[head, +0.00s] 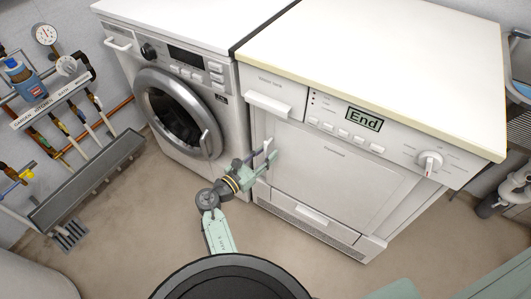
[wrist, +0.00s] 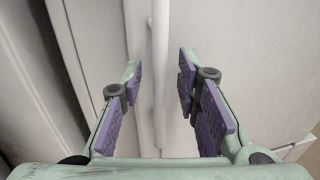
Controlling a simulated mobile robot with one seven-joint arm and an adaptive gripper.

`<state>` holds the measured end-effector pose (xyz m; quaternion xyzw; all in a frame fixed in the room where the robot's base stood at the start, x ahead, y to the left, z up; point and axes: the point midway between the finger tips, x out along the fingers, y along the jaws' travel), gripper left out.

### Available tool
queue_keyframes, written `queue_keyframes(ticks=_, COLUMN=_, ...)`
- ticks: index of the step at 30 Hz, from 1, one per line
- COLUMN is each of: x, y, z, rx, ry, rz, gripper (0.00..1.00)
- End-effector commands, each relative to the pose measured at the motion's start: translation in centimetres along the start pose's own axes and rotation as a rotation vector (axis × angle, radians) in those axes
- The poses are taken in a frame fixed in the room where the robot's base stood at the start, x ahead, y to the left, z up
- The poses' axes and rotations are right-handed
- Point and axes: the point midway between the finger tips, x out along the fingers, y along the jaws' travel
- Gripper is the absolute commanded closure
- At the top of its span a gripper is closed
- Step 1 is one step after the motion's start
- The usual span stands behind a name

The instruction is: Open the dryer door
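The dryer (head: 345,135) is the white machine on the right, with "End" on its display. Its square white door (head: 335,185) looks shut. A white vertical handle (head: 268,148) is at the door's left edge. In the wrist view the handle (wrist: 159,75) runs upright between my fingers. My gripper (head: 262,160) is at the handle, pointing at the dryer front. In the wrist view my gripper (wrist: 159,78) is open, with purple pads on both sides of the handle and gaps between pads and handle.
A washing machine (head: 180,100) with a round door stands close on the left. A trough (head: 88,180) and pipes are along the left wall. The floor (head: 130,235) in front of the machines is clear. Pipework (head: 510,190) is at the far right.

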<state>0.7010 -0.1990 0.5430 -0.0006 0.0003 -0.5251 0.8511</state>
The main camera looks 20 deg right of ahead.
Motion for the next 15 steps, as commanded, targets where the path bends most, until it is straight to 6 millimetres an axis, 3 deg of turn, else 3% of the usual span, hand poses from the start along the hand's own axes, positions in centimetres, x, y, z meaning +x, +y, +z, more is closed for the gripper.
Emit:
queue_keyframes(ticks=9, x=0.31, y=0.0, z=0.0, rx=0.001, ry=0.0, rz=0.0, gripper=0.7)
queue_keyframes(ticks=15, x=0.29, y=0.0, z=0.01, rx=0.001, ry=0.0, rz=0.0, gripper=0.84)
